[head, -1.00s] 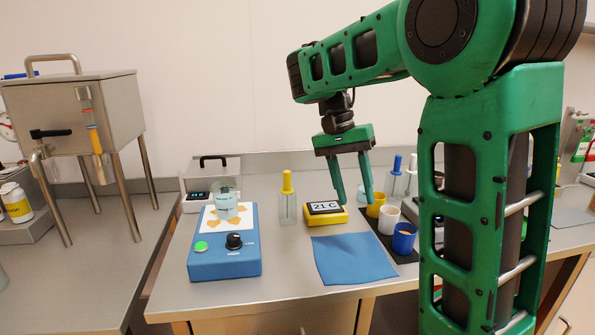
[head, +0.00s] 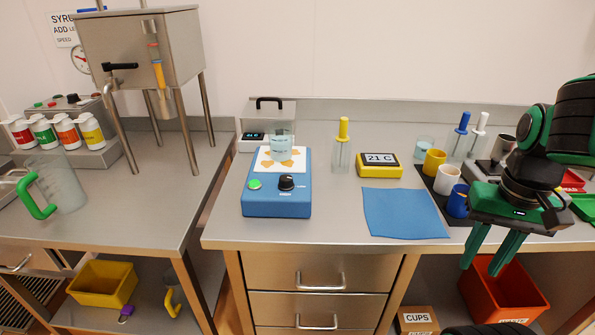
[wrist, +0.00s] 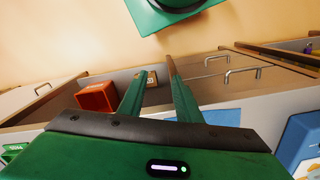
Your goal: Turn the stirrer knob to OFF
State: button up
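The stirrer (head: 277,203) is a blue box on the middle counter, with a white and orange top plate and a beaker (head: 281,141) of clear liquid standing on it. Its black stirrer knob (head: 287,183) is on the sloped front, to the right of a lit green button (head: 255,184). The knob's markings are too small to read. My gripper (head: 492,262) hangs at the right, in front of the counter and well away from the stirrer. Its two fingers are apart with nothing between them, as the wrist view (wrist: 155,80) also shows. A blue part of the stirrer may show at that view's right edge.
A blue cloth (head: 404,213), a yellow 21 C display (head: 379,166) and a yellow-topped bottle (head: 341,150) lie right of the stirrer. Coloured cups (head: 447,179) stand near my arm. A steel hopper (head: 140,50) stands left. An orange bin (head: 503,290) sits below.

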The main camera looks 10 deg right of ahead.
aim_at(285, 183)
jog(key=z, duration=1.1)
jog(key=k, duration=0.85)
jog(key=u, duration=0.75)
jog(key=i, duration=1)
jog(key=z, duration=0.05)
